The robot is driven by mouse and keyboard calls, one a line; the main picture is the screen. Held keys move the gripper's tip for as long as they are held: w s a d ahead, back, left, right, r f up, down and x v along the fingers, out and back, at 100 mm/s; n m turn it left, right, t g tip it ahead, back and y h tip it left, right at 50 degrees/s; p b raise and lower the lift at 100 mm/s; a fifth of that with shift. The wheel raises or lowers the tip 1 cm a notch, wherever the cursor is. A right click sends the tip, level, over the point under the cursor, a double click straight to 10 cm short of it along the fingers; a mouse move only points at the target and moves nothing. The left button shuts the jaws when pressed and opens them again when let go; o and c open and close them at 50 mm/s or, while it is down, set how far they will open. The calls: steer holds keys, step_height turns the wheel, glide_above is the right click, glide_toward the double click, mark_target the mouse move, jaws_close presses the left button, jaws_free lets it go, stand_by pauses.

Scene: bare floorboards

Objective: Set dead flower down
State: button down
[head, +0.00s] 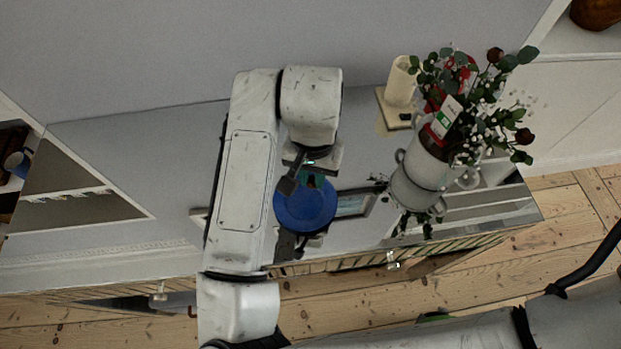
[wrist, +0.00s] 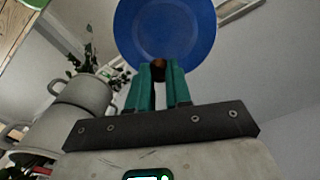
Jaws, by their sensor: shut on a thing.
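My gripper (wrist: 157,82) has green fingers, shut on a small brown thing (wrist: 158,70) that looks like the dead flower. Only its top shows between the fingertips. A round blue plate (wrist: 165,25) lies just beyond the fingertips in the wrist view. In the head view the plate (head: 305,208) is below my gripper (head: 313,180), on the glossy cabinet top. The brown thing is hidden there. I cannot tell whether it touches the plate.
A grey handled vase (head: 420,185) with leaves and dark red flowers stands to the right of the plate. A cream candle (head: 400,85) is behind it. A small frame (head: 356,204) lies beside the plate. The glossy cabinet top left of my arm looks clear.

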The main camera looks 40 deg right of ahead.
mark_target(311, 191)
steer(key=shift+w+d+f, duration=0.1)
steer(key=shift+w+f, duration=0.2)
steer(key=shift+f, duration=0.15)
steer(key=shift+w+f, duration=0.15)
steer(key=shift+f, duration=1.55)
steer(key=shift+f, duration=0.2)
steer(key=c, duration=1.3)
jaws_free()
steer(key=shift+c, duration=0.2)
steer(key=shift+r, duration=0.1)
step_height(311, 191, up, 12)
steer(key=shift+r+p, duration=0.15)
steer(key=shift+p, duration=0.15)
